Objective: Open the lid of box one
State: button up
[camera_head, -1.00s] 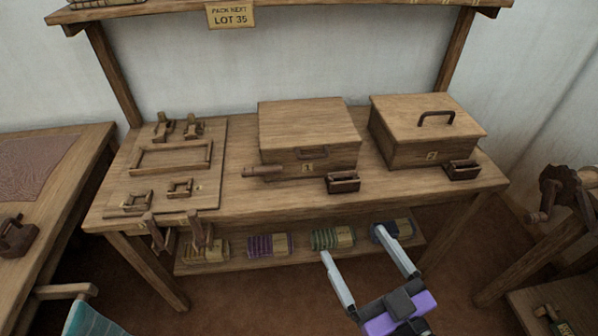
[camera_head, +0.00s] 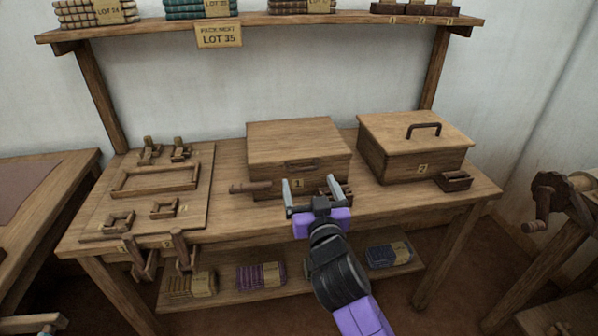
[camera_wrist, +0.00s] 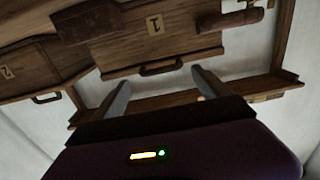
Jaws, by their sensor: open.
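Box one (camera_head: 270,165) is a closed wooden box marked "1", standing on the wooden table left of box two (camera_head: 392,160). Its flat lid (camera_head: 292,136) is down, with a dark handle (camera_head: 301,163) on the front edge. My gripper (camera_head: 313,183) is open and empty in front of box one's right half, close to its front. In the wrist view, box one (camera_wrist: 185,28) is upside down, and its handle (camera_wrist: 162,67) lies beyond and between the open fingers (camera_wrist: 160,88). I see no contact with the handle.
A wooden peg (camera_head: 248,188) lies at box one's front left. A small dark block, partly hidden by my gripper, stands at its front right; another (camera_head: 454,180) stands before box two. A board with a frame (camera_head: 155,180) is at left. A shelf (camera_head: 270,27) hangs above.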

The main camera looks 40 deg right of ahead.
aim_at(304, 170)
jog(key=x, duration=0.6)
jog(key=shift+w+d, duration=0.3)
jog(key=shift+c, duration=0.5)
